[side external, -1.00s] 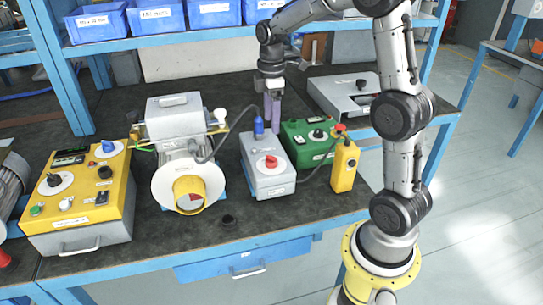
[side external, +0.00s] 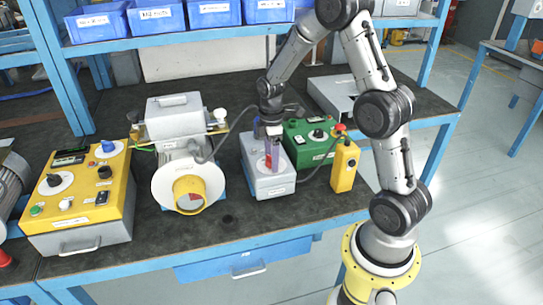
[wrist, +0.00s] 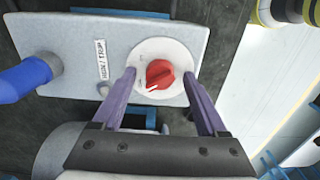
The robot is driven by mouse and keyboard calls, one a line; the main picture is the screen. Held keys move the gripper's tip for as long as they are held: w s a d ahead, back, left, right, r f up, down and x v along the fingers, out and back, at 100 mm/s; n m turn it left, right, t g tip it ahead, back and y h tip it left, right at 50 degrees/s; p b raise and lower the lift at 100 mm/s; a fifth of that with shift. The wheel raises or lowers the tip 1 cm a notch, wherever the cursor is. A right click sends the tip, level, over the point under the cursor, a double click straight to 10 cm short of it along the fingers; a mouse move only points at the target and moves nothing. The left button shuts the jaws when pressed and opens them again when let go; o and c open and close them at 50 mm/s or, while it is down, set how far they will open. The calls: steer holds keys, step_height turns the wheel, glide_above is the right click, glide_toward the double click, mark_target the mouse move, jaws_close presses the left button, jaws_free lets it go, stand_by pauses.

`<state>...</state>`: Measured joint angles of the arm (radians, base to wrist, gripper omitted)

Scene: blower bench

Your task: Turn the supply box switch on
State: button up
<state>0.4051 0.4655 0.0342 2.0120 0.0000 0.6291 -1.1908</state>
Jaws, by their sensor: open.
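The supply box (side external: 268,184) is a light grey box on the bench, between the blower and a green box. Its red rotary switch (wrist: 160,74) sits on a round white dial (wrist: 178,60) in the wrist view. In the side view the switch is mostly hidden by my gripper (side external: 271,166). My gripper is directly over the switch, its purple fingers open on either side of the knob in the wrist view (wrist: 160,85). I cannot tell whether the fingers touch it. A blue plug (wrist: 28,74) with a cable joins the box.
The blower (side external: 187,185) stands left of the box, with a yellow control panel (side external: 88,180) farther left. A green box (side external: 306,152) and a yellow pendant (side external: 344,168) stand close on the right. A blue shelf (side external: 230,32) runs behind.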

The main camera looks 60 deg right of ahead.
jaws_close()
stand_by(0.3)
steer(key=shift+m, duration=0.3)
steer(key=m, duration=1.3)
steer(key=shift+m, duration=0.3)
stand_by(0.3)
jaws_free()
